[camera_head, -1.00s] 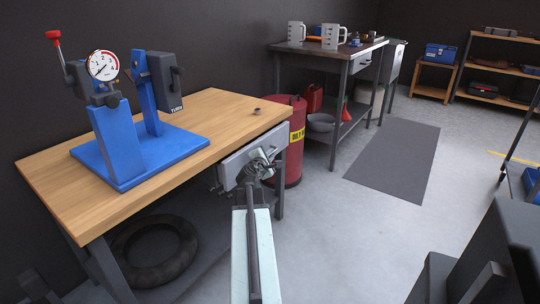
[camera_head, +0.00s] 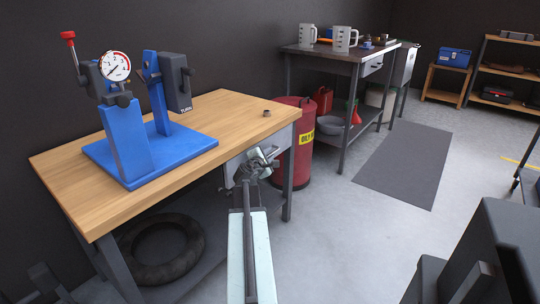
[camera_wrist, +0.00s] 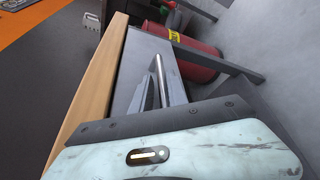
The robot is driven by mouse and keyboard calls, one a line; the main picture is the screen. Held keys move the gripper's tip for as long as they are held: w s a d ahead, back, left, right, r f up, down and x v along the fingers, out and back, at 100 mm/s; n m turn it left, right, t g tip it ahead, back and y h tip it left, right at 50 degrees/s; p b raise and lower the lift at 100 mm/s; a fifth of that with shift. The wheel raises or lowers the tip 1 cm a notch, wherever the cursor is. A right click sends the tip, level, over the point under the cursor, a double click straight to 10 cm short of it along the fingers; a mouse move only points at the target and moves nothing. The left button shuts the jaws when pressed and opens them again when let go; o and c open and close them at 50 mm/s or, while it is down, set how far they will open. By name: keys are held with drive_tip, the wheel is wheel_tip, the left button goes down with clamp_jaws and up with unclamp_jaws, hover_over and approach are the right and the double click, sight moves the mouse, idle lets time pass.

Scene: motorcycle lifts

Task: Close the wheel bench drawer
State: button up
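The wheel bench (camera_head: 75,185) has a light wooden top and stands at the left in the head view. Its grey drawer front (camera_head: 285,140) lies under the right end of the top. It also shows in the wrist view (camera_wrist: 135,62), beside the wooden edge. My gripper (camera_head: 262,158) is in front of the drawer face and hides part of it.
A blue wheel stand with a gauge (camera_head: 125,145) and a small ring (camera_head: 267,113) are on the bench. A tire (camera_head: 160,255) lies beneath. A red drum (camera_head: 293,165) stands just behind the bench's right end. Open floor (camera_head: 335,250) lies to the right.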

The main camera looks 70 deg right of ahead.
drive_tip(key=p+v, duration=0.1)
drive_tip(key=v, duration=0.6)
drive_tip(key=shift+a, duration=0.1)
